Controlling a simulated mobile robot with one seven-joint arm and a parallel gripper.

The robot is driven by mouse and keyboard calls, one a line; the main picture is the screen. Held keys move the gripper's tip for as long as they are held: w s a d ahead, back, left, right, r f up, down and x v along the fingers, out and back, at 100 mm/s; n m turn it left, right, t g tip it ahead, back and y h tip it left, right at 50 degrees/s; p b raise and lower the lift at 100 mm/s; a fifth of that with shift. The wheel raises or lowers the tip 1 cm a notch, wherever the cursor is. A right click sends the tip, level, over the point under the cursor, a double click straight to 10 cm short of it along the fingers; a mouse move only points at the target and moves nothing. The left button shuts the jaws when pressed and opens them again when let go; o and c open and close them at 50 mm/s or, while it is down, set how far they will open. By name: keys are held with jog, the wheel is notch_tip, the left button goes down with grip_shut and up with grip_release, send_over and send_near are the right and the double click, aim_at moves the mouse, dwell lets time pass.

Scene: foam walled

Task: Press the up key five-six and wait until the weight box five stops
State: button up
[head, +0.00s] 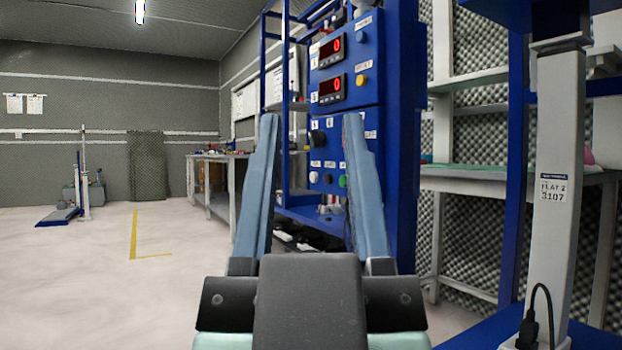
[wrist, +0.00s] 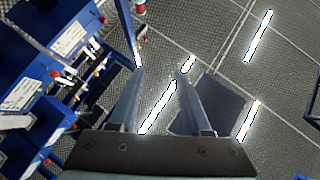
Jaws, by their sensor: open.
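A blue control cabinet (head: 400,120) stands ahead of my gripper in the head view. Its front has an upper red display (head: 330,47) and a lower red display (head: 331,89), both reading 0. A yellow button (head: 361,80), a green button (head: 342,181) and dark knobs sit among small white labels. The labels are too small to read, so I cannot tell which control is key five-six. I cannot make out weight box five. My gripper (head: 310,117) is open and empty, its fingers pointing up and partly covering the cabinet front. In the wrist view it (wrist: 160,72) points towards the ceiling.
A workbench (head: 219,185) stands left of the cabinet. At right are a green-topped table (head: 465,174) and a pale post (head: 553,160) labelled FLAT 2 3107. The pale floor (head: 150,290) at left is clear, with a yellow line. A blue-based stand (head: 60,217) is far left.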

grip_shut()
dwell(1.5)
